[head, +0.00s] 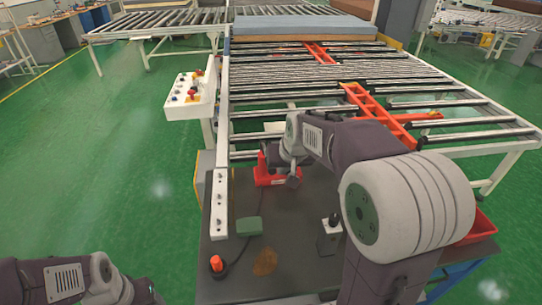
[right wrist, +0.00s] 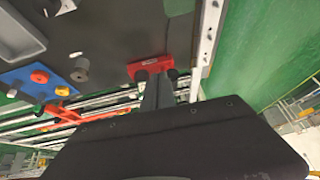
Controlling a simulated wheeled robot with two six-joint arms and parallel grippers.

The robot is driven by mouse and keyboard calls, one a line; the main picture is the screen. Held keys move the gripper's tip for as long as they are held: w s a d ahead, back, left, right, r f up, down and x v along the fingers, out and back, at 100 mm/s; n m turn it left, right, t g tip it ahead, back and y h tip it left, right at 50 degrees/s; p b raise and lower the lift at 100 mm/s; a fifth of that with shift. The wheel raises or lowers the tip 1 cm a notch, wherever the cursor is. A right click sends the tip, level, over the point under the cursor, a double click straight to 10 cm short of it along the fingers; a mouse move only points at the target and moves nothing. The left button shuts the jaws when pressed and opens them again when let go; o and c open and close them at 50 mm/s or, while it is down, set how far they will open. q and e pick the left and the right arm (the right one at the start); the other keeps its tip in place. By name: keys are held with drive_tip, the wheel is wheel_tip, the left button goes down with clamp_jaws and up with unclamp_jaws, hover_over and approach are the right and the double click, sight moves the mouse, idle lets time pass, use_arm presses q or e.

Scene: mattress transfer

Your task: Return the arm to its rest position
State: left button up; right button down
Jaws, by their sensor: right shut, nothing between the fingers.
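My right arm reaches forward over the dark table. Its gripper (head: 293,181) points down beside a red piece (head: 270,168) at the foot of the roller conveyor. In the right wrist view my gripper (right wrist: 157,84) is shut and empty, with its tip close to the red piece (right wrist: 150,66); I cannot tell whether they touch. My left arm shows at the bottom left of the head view. Its dark end (head: 143,291) is cut by the frame, so its jaws are unclear. A blue-grey mattress (head: 300,27) lies at the far end of the conveyor.
The roller conveyor (head: 300,73) has orange bars (head: 378,112). A white control box (head: 190,95) stands at its left. On the table (head: 300,225) are a green block (head: 249,226), an orange knob (head: 216,263) and a small joystick (head: 331,235). Green floor is open on the left.

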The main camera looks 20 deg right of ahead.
drive_tip(key=s+a+f+n+g, duration=0.1)
drive_tip(key=s+a+f+g, duration=0.1)
drive_tip(key=s+f, duration=0.5)
drive_tip(key=s+a+f+n+g, duration=0.1)
drive_tip(key=s+a+f+g, duration=0.1)
drive_tip(key=s+a+f, duration=0.3)
drive_tip(key=s+f, duration=0.3)
drive_tip(key=s, duration=0.2)
drive_tip(key=shift+s+f+g+y, duration=0.15)
drive_tip(key=shift+s+g+y, duration=0.1)
drive_tip(key=shift+g+y, duration=0.15)
idle(0.7)
